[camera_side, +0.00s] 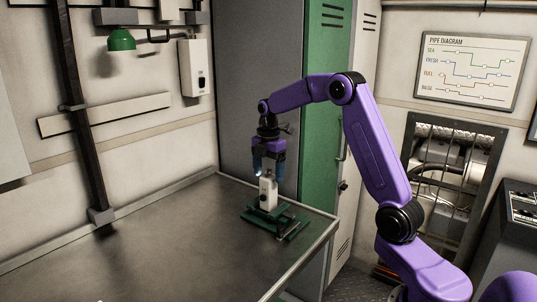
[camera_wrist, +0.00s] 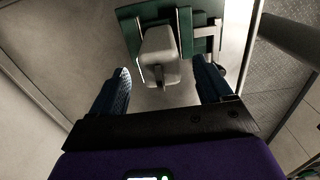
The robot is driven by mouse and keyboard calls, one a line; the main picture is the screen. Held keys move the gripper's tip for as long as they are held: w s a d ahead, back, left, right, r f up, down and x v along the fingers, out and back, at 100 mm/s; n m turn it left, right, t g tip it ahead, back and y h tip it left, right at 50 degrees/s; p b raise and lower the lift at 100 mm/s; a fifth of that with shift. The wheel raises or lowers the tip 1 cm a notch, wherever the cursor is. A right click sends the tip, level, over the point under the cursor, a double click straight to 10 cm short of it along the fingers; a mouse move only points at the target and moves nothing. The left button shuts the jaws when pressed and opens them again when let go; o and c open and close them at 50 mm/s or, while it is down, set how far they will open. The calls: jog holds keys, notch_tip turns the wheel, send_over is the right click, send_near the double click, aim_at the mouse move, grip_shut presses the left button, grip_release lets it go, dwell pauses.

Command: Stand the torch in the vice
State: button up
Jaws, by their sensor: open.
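The torch (camera_side: 267,190) is a pale, boxy body standing upright in the green vice (camera_side: 272,218) near the table's right end. In the wrist view the torch (camera_wrist: 159,55) stands between the jaws of the vice (camera_wrist: 128,12). My gripper (camera_side: 268,171) is just above the torch, pointing down. In the wrist view my gripper (camera_wrist: 163,84) has its two blue fingers wide apart, with clear gaps to the torch on both sides. Whether the vice jaws press on the torch, I cannot tell.
The metal table (camera_side: 150,245) is bare to the left of the vice. Its raised right edge (camera_side: 312,262) lies close to the vice. A green and grey locker (camera_side: 322,110) stands behind. A green lamp (camera_side: 121,40) hangs on the back wall.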

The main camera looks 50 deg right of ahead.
notch_tip(320, 180, up, 7)
jog(key=shift+r, duration=0.1)
jog(key=shift+a, duration=0.3)
jog(key=s+a+f+m, duration=0.1)
jog(key=s+a, duration=0.6)
jog(key=a, duration=0.3)
jog(key=s+a+f+m, duration=0.1)
jog(key=s+a, duration=0.5)
jog(key=a, duration=0.3)
jog(key=s+a+f+m, duration=0.1)
jog(key=s+f, duration=0.1)
jog(key=s, duration=0.9)
jog(key=s+a+f+m, duration=0.1)
jog(key=s+f+m, duration=0.1)
jog(key=s, duration=0.9)
jog(key=shift+s+f, duration=0.35)
jog(key=shift+f, duration=0.5)
